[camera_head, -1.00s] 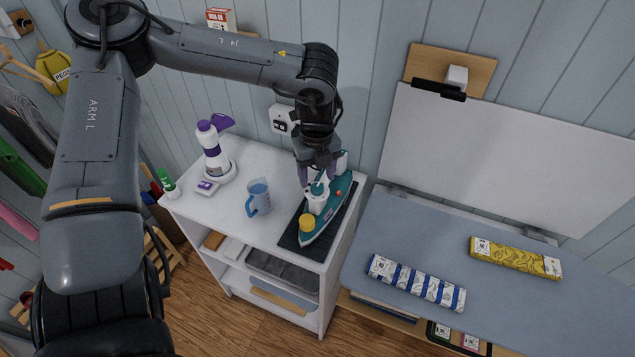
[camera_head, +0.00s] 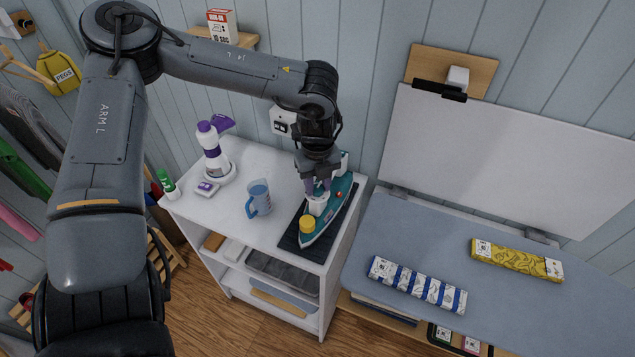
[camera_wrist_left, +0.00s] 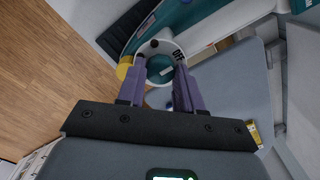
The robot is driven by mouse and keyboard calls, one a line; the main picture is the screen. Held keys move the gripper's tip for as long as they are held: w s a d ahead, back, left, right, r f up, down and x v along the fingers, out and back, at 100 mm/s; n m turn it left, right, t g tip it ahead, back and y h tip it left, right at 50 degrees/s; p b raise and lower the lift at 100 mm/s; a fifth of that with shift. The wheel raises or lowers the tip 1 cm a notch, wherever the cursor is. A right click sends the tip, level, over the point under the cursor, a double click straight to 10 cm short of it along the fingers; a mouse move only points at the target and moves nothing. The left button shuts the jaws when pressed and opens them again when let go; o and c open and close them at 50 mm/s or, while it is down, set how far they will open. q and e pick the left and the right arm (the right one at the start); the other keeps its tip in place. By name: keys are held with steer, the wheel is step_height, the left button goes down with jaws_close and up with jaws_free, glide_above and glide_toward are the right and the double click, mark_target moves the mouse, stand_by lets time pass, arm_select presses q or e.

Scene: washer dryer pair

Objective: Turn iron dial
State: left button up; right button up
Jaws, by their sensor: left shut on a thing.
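The teal and white iron (camera_head: 325,224) lies on a dark mat (camera_head: 288,238) at the right side of the white cabinet top. It has a yellow cap (camera_head: 307,224) at its near end. My left gripper (camera_head: 318,192) points down onto the iron's white part. In the left wrist view its two purple fingers (camera_wrist_left: 160,68) are closed on the teal dial (camera_wrist_left: 159,75), which sits inside a white ring. The fingers partly cover the dial, and its setting cannot be read. My right gripper is not in view.
A wall socket (camera_head: 281,118) is behind.

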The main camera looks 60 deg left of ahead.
arm_select(q)
steer(key=shift+m, duration=0.4)
steer(key=shift+c, duration=0.2)
steer(key=shift+m, duration=0.6)
steer(key=m, duration=0.7)
steer(key=shift+m, duration=1.5)
steer(key=o, duration=1)
steer(key=shift+o, duration=0.2)
